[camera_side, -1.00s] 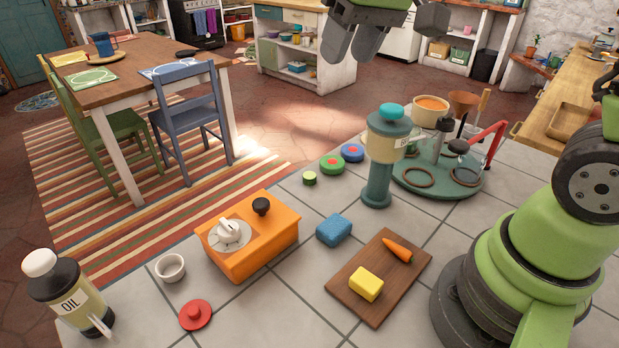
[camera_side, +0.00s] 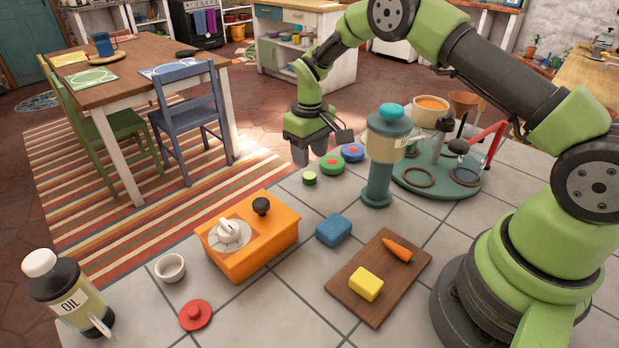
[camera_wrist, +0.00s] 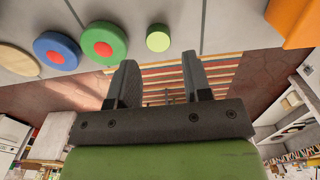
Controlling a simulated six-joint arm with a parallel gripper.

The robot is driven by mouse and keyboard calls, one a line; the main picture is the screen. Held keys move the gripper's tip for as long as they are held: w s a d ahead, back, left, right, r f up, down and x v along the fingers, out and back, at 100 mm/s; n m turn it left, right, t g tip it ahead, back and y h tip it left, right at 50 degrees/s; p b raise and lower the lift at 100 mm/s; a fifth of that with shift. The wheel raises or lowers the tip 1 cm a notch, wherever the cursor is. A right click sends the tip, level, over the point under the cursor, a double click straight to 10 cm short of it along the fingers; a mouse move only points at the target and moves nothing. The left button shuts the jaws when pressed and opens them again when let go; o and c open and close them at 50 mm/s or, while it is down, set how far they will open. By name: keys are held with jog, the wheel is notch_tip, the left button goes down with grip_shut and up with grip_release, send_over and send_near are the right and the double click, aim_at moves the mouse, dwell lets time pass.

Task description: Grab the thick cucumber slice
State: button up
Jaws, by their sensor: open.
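The thick cucumber slice (camera_side: 309,178), a short light-green cylinder with a paler top, stands on the tiled counter near its far edge. It also shows in the wrist view (camera_wrist: 158,38), just beyond and between the fingertips. My gripper (camera_side: 310,157) is above and behind the slice in the side view, fingers pointing down. In the wrist view my gripper (camera_wrist: 159,65) has its two fingers spread with nothing between them. The slice is apart from both fingers.
A green disc with a red centre (camera_side: 332,165) and a blue one (camera_side: 352,153) stand right of the slice. A teal canister (camera_side: 378,185) is further right. An orange box (camera_side: 248,235) with a dial, a blue sponge (camera_side: 334,230) and a wooden board (camera_side: 400,282) are nearer.

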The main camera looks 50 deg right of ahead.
aim_at(311, 176)
notch_tip(311, 176, down, 6)
jog(key=shift+d+r, duration=0.15)
jog(key=c, duration=0.7)
